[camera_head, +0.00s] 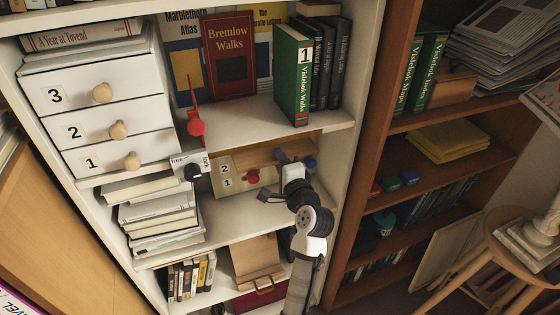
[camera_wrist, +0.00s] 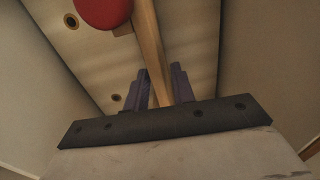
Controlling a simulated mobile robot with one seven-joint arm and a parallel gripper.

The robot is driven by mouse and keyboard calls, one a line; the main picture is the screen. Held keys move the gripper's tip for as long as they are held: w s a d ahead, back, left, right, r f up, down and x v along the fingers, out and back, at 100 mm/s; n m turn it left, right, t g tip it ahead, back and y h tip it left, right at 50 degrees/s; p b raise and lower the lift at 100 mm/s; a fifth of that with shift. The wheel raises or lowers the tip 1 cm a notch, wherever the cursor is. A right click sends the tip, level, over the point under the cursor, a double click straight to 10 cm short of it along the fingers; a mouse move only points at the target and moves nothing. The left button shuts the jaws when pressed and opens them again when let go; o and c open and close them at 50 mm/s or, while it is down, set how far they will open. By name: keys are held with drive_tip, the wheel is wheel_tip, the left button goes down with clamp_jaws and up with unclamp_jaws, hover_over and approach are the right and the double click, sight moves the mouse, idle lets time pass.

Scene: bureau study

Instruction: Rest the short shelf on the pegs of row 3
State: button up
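The short shelf, a thin light-wood board (camera_head: 262,157), lies across the middle bay of the white bookcase. In the wrist view its edge (camera_wrist: 150,50) runs down between the two dark purple fingers. My gripper (camera_head: 296,160) is shut on this board, and its fingers (camera_wrist: 162,90) lie close on both sides. A cream panel (camera_head: 227,183) below the board carries the numbers 2 and 1; no row 3 label shows there. The wrist view shows brass-rimmed round spots (camera_wrist: 71,20) on a pale panel; I cannot tell if they are pegs or holes.
A red knob (camera_head: 252,177) sits just under the board and seems to be the red disc in the wrist view (camera_wrist: 100,10). A black knob (camera_head: 192,172) by a white sign and stacked books (camera_head: 160,215) stand left. The bookcase's right upright (camera_head: 343,170) is close.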

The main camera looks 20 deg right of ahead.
drive_tip(key=shift+s, duration=0.15)
drive_tip(key=shift+s+d, duration=0.15)
drive_tip(key=shift+s, duration=2.7)
drive_tip(key=o, duration=0.6)
drive_tip(key=shift+c, duration=0.2)
drive_tip(key=shift+s, duration=0.1)
drive_tip(key=shift+s, duration=2.4)
